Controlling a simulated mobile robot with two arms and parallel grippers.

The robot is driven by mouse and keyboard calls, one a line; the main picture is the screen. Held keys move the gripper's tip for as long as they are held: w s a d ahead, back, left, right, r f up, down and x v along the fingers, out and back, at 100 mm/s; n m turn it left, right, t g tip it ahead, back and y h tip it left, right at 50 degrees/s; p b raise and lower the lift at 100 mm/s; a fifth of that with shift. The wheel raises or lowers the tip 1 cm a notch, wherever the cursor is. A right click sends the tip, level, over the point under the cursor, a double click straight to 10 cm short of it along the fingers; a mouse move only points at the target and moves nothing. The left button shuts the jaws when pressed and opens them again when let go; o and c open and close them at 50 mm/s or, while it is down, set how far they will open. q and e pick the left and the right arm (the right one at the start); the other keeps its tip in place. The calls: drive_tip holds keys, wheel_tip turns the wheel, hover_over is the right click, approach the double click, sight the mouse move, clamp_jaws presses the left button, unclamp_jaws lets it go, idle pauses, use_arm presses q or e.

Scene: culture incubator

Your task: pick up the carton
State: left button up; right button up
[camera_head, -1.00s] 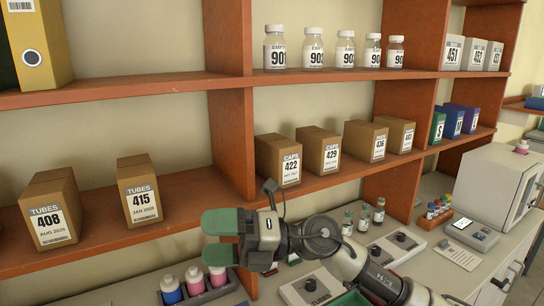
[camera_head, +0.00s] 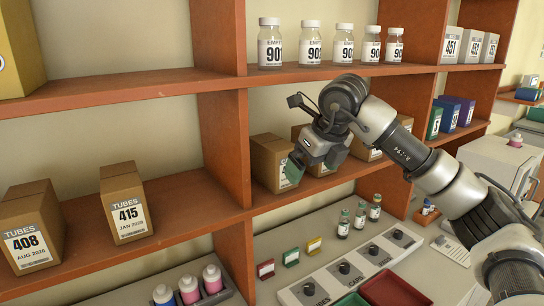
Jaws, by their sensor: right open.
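Brown cartons stand on the middle shelf. Carton 408 (camera_head: 32,228) and carton 415 (camera_head: 126,203) are in the left bay, fully visible. In the right bay, a carton (camera_head: 268,160) stands beside the divider, its label mostly hidden by my right gripper. Another carton (camera_head: 299,133) is largely hidden behind the gripper, and one more (camera_head: 366,151) shows partly behind my arm. My right gripper (camera_head: 314,166) is open, with green fingertips, in front of the right-bay cartons. I cannot tell whether it touches one. My left gripper is not in view.
The upright divider (camera_head: 224,146) separates the bays. Jars (camera_head: 311,45) line the shelf above. Below are a panel with several knobs (camera_head: 345,268), small vials (camera_head: 359,216), a red tray (camera_head: 394,290) and a bottle rack (camera_head: 228,290).

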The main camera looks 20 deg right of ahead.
drive_tip(key=w, duration=0.3)
drive_tip(key=p, duration=0.3)
hover_over(288, 191)
wheel_tip(288, 191, down, 3)
drive_tip(key=shift+r, duration=0.1)
drive_tip(key=shift+s, duration=0.1)
drive_tip(key=shift+c, duration=0.5)
drive_tip(key=c, duration=1)
